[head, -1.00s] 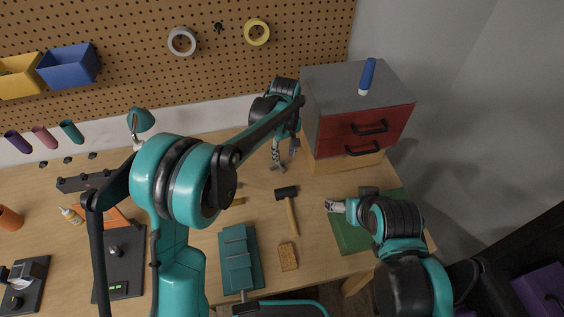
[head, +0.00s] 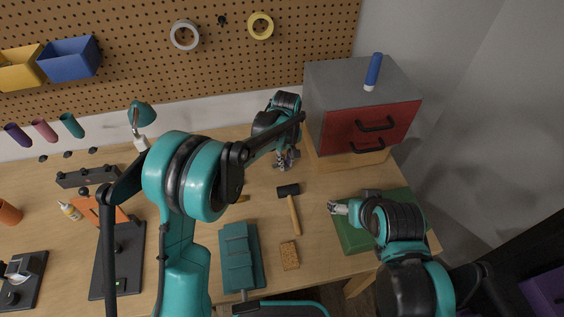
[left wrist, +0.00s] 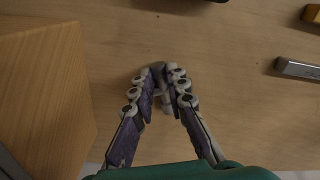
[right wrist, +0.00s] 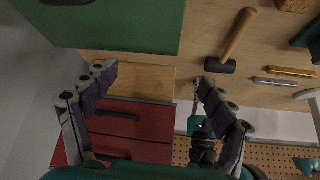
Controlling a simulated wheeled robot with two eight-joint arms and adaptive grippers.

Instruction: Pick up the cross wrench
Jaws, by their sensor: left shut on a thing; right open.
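My right gripper (head: 338,208) is by the left edge of the green case. Its fingers (right wrist: 160,85) are spread wide with nothing between them in the right wrist view.
The grey cabinet (head: 322,90) with red drawers stands on a wooden block, close beside my left gripper.

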